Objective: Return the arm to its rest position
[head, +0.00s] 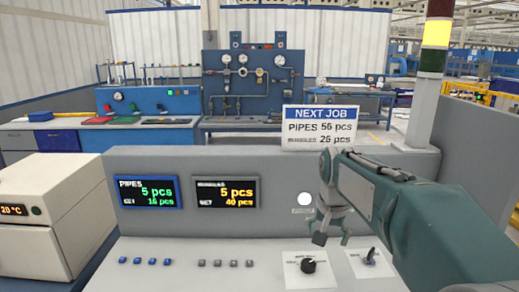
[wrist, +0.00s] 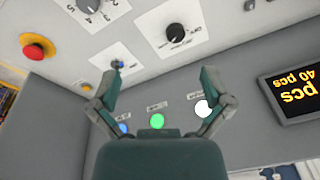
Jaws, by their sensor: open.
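My gripper (head: 332,238) hangs at the end of my teal arm (head: 440,225), above the right part of the grey control console (head: 200,255). In the wrist view, the two fingers of my gripper (wrist: 159,82) stand wide apart with nothing between them. In the head view the fingers appear just above a black knob (head: 308,266) and left of a small toggle switch (head: 370,257). I cannot tell whether they touch the panel. The arm is bent, its forearm reaching in from the right edge. The wrist view shows the panel upside down.
The console back carries a PIPES display (head: 148,192), a second display (head: 225,193) and a white light (head: 305,199). A NEXT JOB sign (head: 321,128) stands on top. A red stop button (wrist: 38,46) and green light (wrist: 157,121) show in the wrist view. A white oven-like box (head: 40,225) stands left.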

